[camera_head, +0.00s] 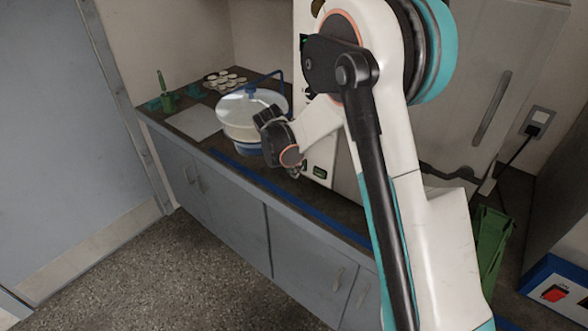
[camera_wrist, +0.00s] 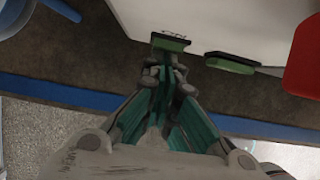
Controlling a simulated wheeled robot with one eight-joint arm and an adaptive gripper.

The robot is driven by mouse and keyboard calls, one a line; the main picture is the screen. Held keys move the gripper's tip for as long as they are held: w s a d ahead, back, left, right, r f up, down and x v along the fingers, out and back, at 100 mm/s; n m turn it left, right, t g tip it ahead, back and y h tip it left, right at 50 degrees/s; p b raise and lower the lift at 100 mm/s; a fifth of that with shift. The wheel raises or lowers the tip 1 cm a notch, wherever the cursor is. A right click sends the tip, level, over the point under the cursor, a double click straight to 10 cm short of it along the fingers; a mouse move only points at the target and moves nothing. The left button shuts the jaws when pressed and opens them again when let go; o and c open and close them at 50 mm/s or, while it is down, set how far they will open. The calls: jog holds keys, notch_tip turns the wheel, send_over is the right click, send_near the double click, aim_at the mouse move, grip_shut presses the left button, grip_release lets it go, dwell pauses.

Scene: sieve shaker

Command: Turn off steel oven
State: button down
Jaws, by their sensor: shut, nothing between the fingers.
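The steel oven (camera_head: 455,90) stands on the bench, with a grey door and a pale control panel (camera_head: 320,165) on its left. My arm covers much of its front. Low on the panel is a green-faced switch or display (camera_head: 319,172). The wrist view shows two dark parts with green faces at the panel's lower edge, one at the fingertips (camera_wrist: 172,42) and one to the right (camera_wrist: 232,63). My gripper (camera_wrist: 166,68) is shut and empty, its tips at or just short of the first part; contact cannot be told. In the head view its fingertips are mostly hidden.
A white round vessel with blue parts (camera_head: 245,112) stands left of the oven, close to my wrist. A red part (camera_wrist: 303,70) shows at the wrist view's right. The floor (camera_head: 130,270) in front is clear.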

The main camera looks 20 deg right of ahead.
jog(key=shift+w+d, duration=0.1)
jog(key=shift+r+p, duration=0.55)
jog(key=shift+r, duration=0.15)
jog(key=shift+a+r, duration=0.1)
jog(key=shift+a, duration=0.2)
jog(key=s+a+f+p+v, duration=0.1)
jog(key=p+v, duration=0.3)
jog(key=v, duration=0.8)
jog(key=shift+s+a+r, duration=0.15)
jog(key=shift+s+a, duration=0.3)
